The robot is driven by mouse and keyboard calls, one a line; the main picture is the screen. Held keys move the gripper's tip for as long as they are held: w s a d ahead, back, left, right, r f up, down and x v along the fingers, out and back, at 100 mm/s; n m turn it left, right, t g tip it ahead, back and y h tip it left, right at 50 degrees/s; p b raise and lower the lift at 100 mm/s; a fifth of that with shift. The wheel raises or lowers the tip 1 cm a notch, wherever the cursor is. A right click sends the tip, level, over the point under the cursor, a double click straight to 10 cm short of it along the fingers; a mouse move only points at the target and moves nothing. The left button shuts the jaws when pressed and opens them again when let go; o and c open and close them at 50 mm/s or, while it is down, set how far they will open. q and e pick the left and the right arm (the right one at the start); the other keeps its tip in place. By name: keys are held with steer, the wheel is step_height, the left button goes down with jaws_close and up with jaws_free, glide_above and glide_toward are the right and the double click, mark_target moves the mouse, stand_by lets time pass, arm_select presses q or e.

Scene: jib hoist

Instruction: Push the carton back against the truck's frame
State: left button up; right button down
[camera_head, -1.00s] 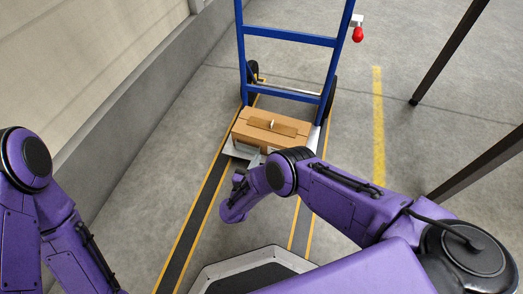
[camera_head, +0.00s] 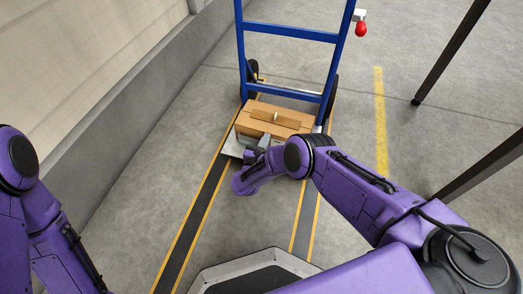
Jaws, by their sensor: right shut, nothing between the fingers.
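A brown carton (camera_head: 285,117) with a small light handle on its top sits on the toe plate (camera_head: 234,148) of a blue hand truck (camera_head: 292,34). The truck's blue frame rises behind the carton. My right gripper (camera_head: 264,141) is shut and empty, right at the carton's near face; it hides part of that face, and I cannot tell whether it touches. Whether the carton's back meets the frame is hard to see from here. My left arm comes in at the left edge, but its gripper is out of view.
Black lanes with yellow edges (camera_head: 203,208) run along the floor to the truck. A wall (camera_head: 85,85) stands on the left. Dark posts (camera_head: 449,54) stand on the right. A red knob (camera_head: 361,29) hangs beside the truck. The floor between is clear.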

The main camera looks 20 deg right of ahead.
steer(key=shift+w+d+f+b, duration=0.35)
steer(key=shift+w+d, duration=0.25)
steer(key=shift+w, duration=0.1)
steer(key=shift+w+d+r, duration=0.25)
steer(key=shift+w+r, duration=0.05)
steer(key=shift+w, duration=0.1)
arm_select(q)
steer(key=shift+w+a+f+t+y, duration=0.15)
steer(key=shift+w+a+f, duration=0.25)
steer(key=shift+f, duration=0.15)
steer(key=shift+w+a+f+t+y, duration=0.15)
steer(key=shift+w+a+f, duration=0.15)
steer(key=shift+f, duration=0.2)
arm_select(e)
steer(key=v, duration=0.3)
steer(key=shift+w+a+p, duration=0.15)
steer(key=shift+a+p, duration=0.15)
steer(key=shift+a, duration=0.1)
arm_select(q)
steer(key=shift+w+d+r+n+t+p, duration=0.15)
steer(key=shift+d+r+n+t+p, duration=0.25)
steer(key=shift+d+r+p, duration=0.35)
steer(key=shift+w+d+r+n+t+p, duration=0.15)
steer(key=shift+d+r+n+t+p, duration=0.25)
steer(key=shift+r+p, duration=0.55)
arm_select(e)
steer(key=v, duration=1)
steer(key=shift+s, duration=0.45)
steer(key=shift+r, duration=0.15)
